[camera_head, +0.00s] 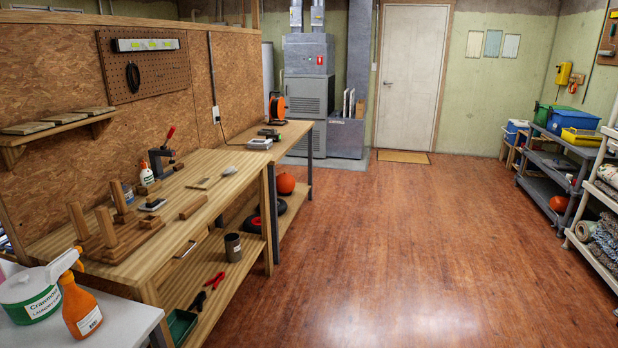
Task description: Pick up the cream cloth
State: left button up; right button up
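I cannot make out a cream cloth for certain in the head view. A small flat cream-tan piece (204,183) lies on the wooden workbench (160,240) at the left, but it is too small to tell whether it is cloth. Pale folded or rolled textiles (609,175) sit on the light shelf rack (584,253) at the right edge, partly cut off by the frame. Neither of my grippers shows in this view.
A pale table (125,322) at the near left holds a white-green tub (30,296) and an orange spray bottle (80,309). A grey shelf (548,190) with bins stands at the right. The wooden floor (415,250) between is clear up to the white door (411,75).

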aim_at(230, 170)
jog(key=i, duration=0.9)
jog(key=i+l+u, duration=0.15)
jog(key=i, duration=0.75)
